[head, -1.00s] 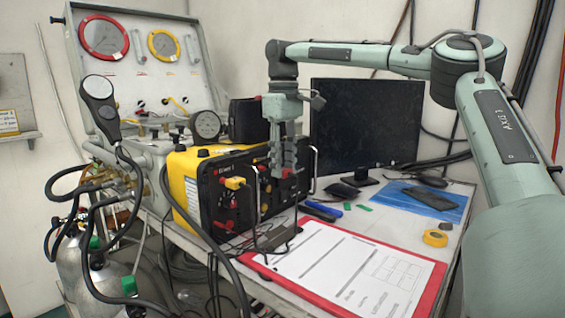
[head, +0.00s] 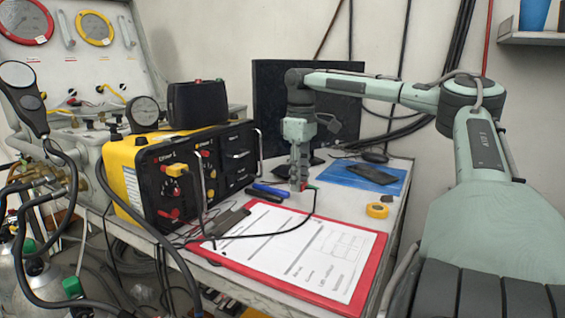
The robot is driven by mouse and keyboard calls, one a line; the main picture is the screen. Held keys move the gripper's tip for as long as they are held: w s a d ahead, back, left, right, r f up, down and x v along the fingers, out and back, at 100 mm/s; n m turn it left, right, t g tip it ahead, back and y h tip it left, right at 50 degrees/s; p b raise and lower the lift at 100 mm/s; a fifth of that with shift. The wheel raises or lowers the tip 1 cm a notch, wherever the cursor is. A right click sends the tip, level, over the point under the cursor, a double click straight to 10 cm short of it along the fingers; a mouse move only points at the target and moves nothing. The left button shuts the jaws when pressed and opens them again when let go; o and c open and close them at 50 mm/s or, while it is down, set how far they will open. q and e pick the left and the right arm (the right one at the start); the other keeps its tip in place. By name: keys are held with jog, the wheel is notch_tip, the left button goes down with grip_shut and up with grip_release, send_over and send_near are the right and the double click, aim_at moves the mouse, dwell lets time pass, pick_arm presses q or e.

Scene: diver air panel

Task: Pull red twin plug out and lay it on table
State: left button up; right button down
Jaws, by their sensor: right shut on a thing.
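My right gripper (head: 298,184) points down over the table (head: 388,190), right of the black and yellow panel unit (head: 160,160). It is shut on the red twin plug (head: 304,187). Only a small red part of the plug shows at the fingertips; the fingers hide the rest. A dark cable runs from the plug down across the clipboard. The plug is low near the tabletop behind the clipboard, and I cannot tell if it touches the table. My left gripper is not in view.
A yellow plug (head: 175,170) sits in the panel unit's front. A red clipboard (head: 357,290) with paper covers the table's front. A yellow tape roll (head: 377,210), a blue folder (head: 350,176) and a monitor (head: 265,100) are nearby.

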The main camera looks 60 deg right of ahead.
aim_at(299, 206)
jog(key=shift+f, duration=2.1)
jog(key=shift+f, duration=0.3)
jog(key=c, duration=1.1)
grip_release()
notch_tip(299, 206, up, 12)
jog(key=shift+s, duration=0.15)
